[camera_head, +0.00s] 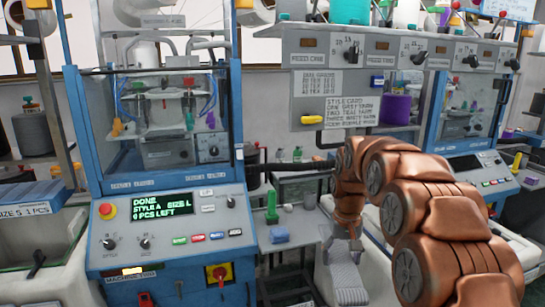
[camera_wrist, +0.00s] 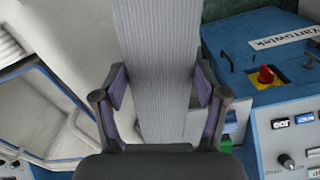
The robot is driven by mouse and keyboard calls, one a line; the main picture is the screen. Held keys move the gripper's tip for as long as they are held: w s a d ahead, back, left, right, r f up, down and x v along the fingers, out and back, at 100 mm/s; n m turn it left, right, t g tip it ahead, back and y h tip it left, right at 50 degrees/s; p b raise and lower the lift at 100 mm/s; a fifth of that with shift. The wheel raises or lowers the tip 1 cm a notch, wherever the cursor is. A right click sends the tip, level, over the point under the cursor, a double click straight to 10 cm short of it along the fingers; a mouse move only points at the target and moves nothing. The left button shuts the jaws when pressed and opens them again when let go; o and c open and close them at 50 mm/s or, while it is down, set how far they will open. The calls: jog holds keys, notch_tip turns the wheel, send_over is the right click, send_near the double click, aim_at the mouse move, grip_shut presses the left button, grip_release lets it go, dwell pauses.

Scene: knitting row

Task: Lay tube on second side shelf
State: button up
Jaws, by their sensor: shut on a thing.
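My gripper (camera_head: 343,232) is shut on a grey ribbed knitted tube (camera_head: 346,277), which hangs down below it in the head view. In the wrist view my gripper's two fingers (camera_wrist: 160,88) press the sides of the tube (camera_wrist: 158,40), which stretches away from me between them. A narrow grey side shelf (camera_head: 305,232) stands between the two blue machines, just left of my gripper. A green cone and a blue block are on it. The tube hangs at its right edge; I cannot tell whether they touch. I cannot tell from a label which shelf is the second.
The left blue knitting machine (camera_head: 170,235) shows "DONE", style A, size L. A second blue machine (camera_head: 465,165) stands behind my arm at the right. A pale bin (camera_head: 35,250) is at the far left. A grey panel with knobs (camera_head: 400,50) overhangs the middle.

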jog(key=shift+r, duration=0.15)
notch_tip(320, 180, down, 23)
jog(key=b, duration=2.2)
notch_tip(320, 180, up, 9)
jog(key=s+p, duration=0.2)
jog(key=p, duration=1.8)
jog(key=shift+s+d+r, duration=0.15)
jog(key=shift+s, duration=0.25)
jog(key=shift+p, duration=0.35)
